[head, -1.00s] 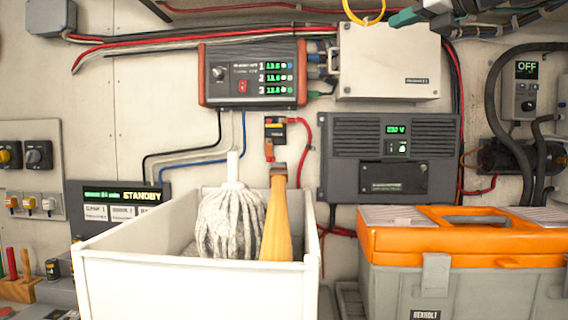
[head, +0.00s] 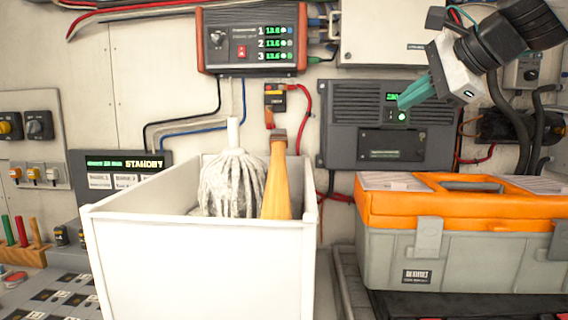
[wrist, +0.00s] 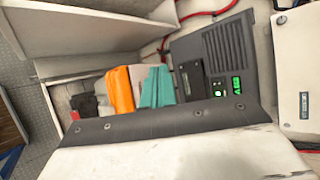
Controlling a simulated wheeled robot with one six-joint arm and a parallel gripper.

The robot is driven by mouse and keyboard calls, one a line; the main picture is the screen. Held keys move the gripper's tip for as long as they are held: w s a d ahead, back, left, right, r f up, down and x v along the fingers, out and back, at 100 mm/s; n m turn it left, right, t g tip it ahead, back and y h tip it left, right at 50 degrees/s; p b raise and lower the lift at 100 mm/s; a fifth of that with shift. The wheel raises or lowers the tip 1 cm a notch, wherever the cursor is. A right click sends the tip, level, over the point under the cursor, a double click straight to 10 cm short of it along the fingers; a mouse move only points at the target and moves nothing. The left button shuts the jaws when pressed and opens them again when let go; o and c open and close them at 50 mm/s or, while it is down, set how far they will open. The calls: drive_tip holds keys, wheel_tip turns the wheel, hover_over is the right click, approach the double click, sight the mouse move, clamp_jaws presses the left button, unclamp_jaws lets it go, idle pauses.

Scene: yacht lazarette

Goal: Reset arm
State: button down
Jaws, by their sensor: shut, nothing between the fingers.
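My gripper (head: 403,101) hangs at the upper right of the head view, its teal fingers closed together and pointing down-left. Nothing is held between them. It is in front of the dark grey vented unit (head: 345,125) in the picture, above the orange toolbox. In the wrist view the teal fingers (wrist: 157,88) also show, with the orange lid beside them and the vented unit's green display to their right. My arm reaches in from the upper right corner.
A white open bin (head: 200,260) holds a mop head (head: 232,185) and an orange-handled tool (head: 277,185). The orange-and-grey toolbox (head: 460,250) stands to its right. A red-framed display unit (head: 251,42), a white box (head: 388,35) and cables line the wall.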

drive_tip(key=s+d+f+n+g+h, duration=0.2)
drive_tip(key=s+f+n, duration=0.6)
drive_tip(key=s+f, duration=0.4)
drive_tip(key=s+d+f+n+g+h, duration=0.2)
drive_tip(key=s+f+n+g+h, duration=0.2)
drive_tip(key=s+f, duration=0.9)
wheel_tip(320, 180, down, 8)
drive_tip(key=n+g, duration=0.3)
drive_tip(key=n, duration=0.1)
drive_tip(key=shift+s, duration=0.3)
drive_tip(key=shift+d, duration=0.1)
